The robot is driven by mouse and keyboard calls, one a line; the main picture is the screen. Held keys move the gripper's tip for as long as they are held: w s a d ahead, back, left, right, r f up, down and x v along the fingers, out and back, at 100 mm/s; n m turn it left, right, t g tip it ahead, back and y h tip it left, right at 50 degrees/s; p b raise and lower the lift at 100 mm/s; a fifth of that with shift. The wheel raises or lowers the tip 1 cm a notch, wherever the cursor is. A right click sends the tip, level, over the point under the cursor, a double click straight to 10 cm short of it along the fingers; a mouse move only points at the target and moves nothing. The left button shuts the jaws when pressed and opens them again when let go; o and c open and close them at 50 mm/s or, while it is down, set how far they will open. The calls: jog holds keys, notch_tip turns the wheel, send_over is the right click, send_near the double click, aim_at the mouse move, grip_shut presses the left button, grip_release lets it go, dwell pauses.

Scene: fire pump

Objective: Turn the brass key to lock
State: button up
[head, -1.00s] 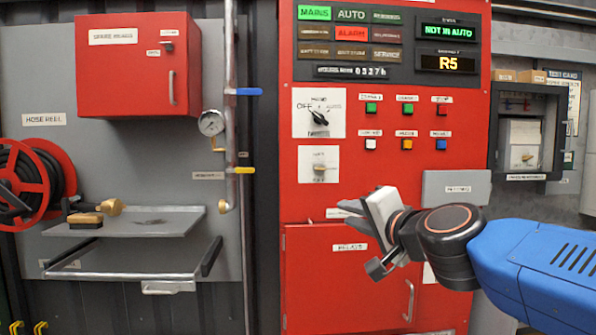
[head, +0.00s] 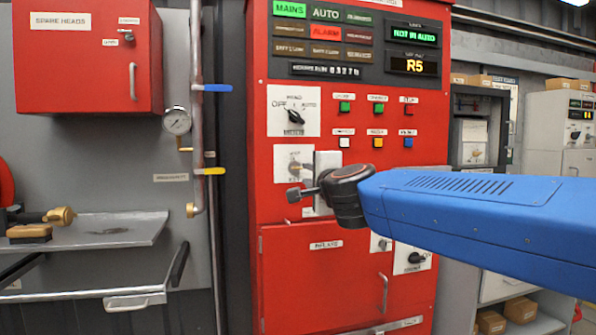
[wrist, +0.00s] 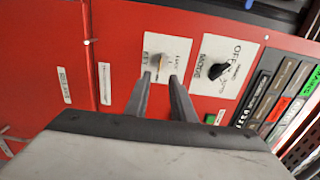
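The brass key (head: 296,166) sits in a pale square plate (head: 283,178) on the red pump panel, below the rotary selector. In the wrist view the key (wrist: 159,64) shows just beyond my fingertips, roughly in line with the gap between them. My gripper (head: 309,169) is in front of the plate's right side in the head view and hides part of it. The wrist view shows both fingers of my gripper (wrist: 160,76) apart with nothing held. I cannot tell whether a finger touches the key. The small lettering on the plate is not clearly readable.
The black rotary selector (head: 294,116) is just above the key plate. Push buttons (head: 345,107) are to its right. A red lower door (head: 325,280) with a handle is below. A grey shelf (head: 110,232) and a pipe with a yellow lever (head: 209,171) stand left.

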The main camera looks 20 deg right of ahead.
aim_at(296, 168)
jog(key=w, duration=1)
jog(key=shift+w, duration=0.4)
jog(key=shift+c, duration=0.6)
grip_shut()
